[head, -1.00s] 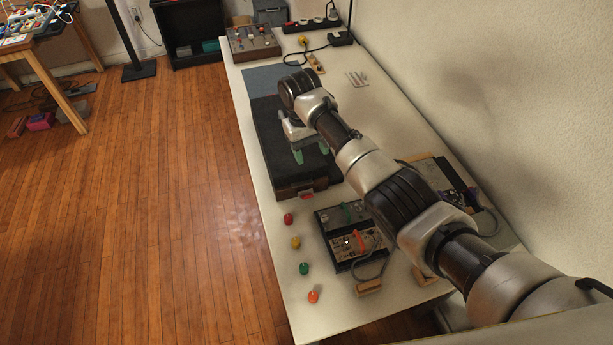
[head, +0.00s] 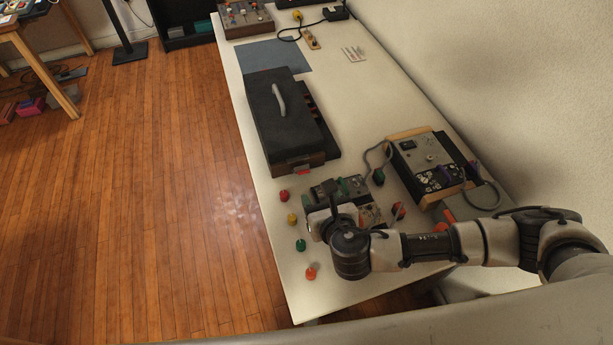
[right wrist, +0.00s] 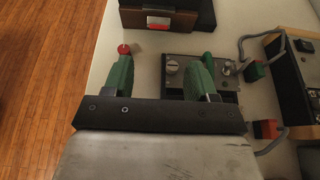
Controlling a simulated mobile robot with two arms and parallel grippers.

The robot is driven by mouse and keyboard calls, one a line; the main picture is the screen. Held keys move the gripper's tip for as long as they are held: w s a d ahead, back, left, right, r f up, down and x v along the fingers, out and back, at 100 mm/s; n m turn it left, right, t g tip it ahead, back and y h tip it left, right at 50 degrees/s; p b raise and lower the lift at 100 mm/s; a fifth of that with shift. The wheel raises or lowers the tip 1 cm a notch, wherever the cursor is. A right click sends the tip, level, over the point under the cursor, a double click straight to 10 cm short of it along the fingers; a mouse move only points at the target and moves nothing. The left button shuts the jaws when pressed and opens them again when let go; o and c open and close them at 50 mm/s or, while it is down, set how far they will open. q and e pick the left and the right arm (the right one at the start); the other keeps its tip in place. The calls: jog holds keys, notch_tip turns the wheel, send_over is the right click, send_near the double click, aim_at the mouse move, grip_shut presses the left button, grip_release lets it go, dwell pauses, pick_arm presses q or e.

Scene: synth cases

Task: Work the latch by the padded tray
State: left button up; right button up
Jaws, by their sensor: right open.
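A dark case (head: 268,125) with a grey handle (head: 279,99) lies on the white table. A red latch (head: 303,171) is on its near wooden face, and the latch also shows in the right wrist view (right wrist: 158,22). A dark slotted edge shows along the case's right side; I cannot tell whether this is the padded tray. My right gripper (head: 328,203) is over a small control panel nearer than the case. In the right wrist view my right gripper (right wrist: 162,68) has its green fingers apart with nothing between them, short of the latch. My left gripper is out of view.
A control panel (right wrist: 172,84) with knobs lies below the fingers. Red (head: 284,196), yellow (head: 292,219), green (head: 301,245) and orange (head: 311,273) knobs line the left edge. A wood-sided device (head: 422,160) with cables stands at right.

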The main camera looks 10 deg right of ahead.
aim_at(301, 168)
jog(key=x, duration=1)
jog(key=shift+w+a+f, duration=0.1)
jog(key=shift+w+f, duration=0.1)
jog(key=shift+f, duration=0.05)
